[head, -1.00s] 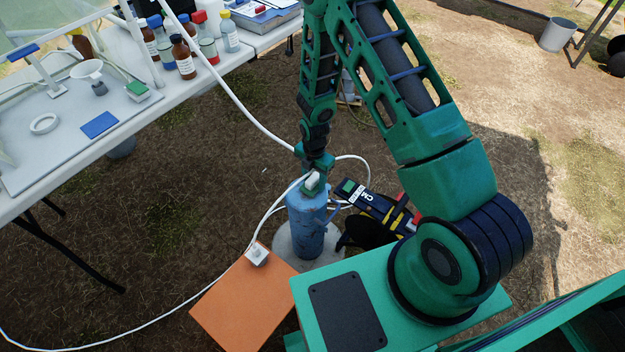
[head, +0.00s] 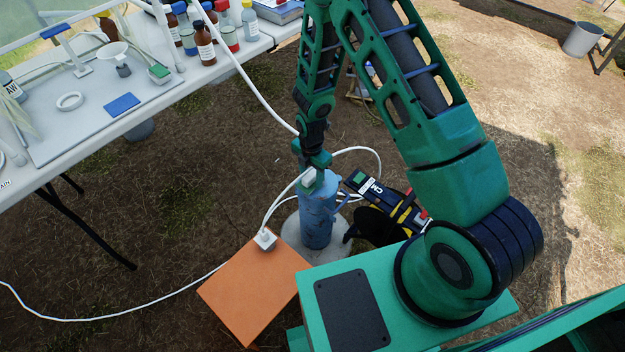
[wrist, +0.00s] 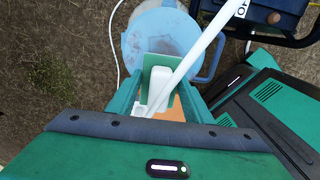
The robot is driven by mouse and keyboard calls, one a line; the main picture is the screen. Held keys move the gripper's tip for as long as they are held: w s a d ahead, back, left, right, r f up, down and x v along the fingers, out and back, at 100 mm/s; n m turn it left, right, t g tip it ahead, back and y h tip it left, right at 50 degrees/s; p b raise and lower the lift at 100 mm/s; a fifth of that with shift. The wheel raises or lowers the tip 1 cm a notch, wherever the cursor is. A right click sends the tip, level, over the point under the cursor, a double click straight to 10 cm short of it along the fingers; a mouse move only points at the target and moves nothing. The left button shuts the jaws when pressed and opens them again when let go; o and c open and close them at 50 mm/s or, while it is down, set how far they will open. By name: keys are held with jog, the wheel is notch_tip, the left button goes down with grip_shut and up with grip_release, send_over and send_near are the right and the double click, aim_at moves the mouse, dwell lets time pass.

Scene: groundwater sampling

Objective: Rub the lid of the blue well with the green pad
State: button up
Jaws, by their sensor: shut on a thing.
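The blue well (head: 316,220) stands upright as a pipe on a pale round base. Its scuffed blue lid (wrist: 160,30) shows in the wrist view, partly covered by the pad. My gripper (head: 311,172) is right above the lid's left part in the head view. It is shut on the white handle (wrist: 158,88) of the green pad (wrist: 160,64), between its two fingers in the wrist view. The pad lies flat over the near part of the lid and seems to touch it, but its underside is hidden. A white hose crosses in front of the handle.
An orange box (head: 253,290) with a white fitting stands left of the well. A dark tool bag (head: 385,215) is close on the right. White hoses loop around the well. The table (head: 75,135) at left holds bottles, a blue pad and another green-topped block.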

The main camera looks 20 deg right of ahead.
aim_at(312, 174)
jog(key=shift+d+r, duration=0.1)
jog(key=shift+r, duration=2.7)
